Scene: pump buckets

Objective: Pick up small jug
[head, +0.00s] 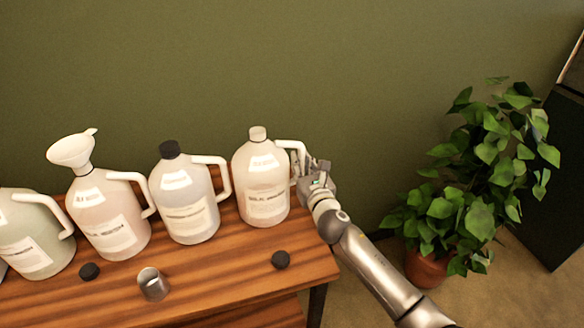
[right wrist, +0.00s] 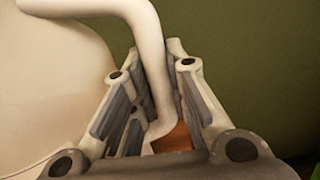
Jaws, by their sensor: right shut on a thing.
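The jug with a white cap (head: 262,188) stands upright at the right end of the row on the wooden table. It is pale with a white label, a pinkish liquid inside and a white handle (head: 290,145) on its right side. My right gripper (head: 303,172) is at this handle, to the right of the jug. In the right wrist view, the gripper's two fingers (right wrist: 153,55) lie on either side of the handle (right wrist: 148,35) and are shut on it. The jug's body (right wrist: 48,85) fills the left of that view. My left gripper is not in view.
A black-capped jug (head: 187,205), a jug with a white funnel (head: 108,215) and a greenish jug (head: 32,235) stand to the left. A metal cup (head: 153,284) and black caps (head: 281,260) lie in front on the table (head: 225,285). A potted plant (head: 465,195) stands right.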

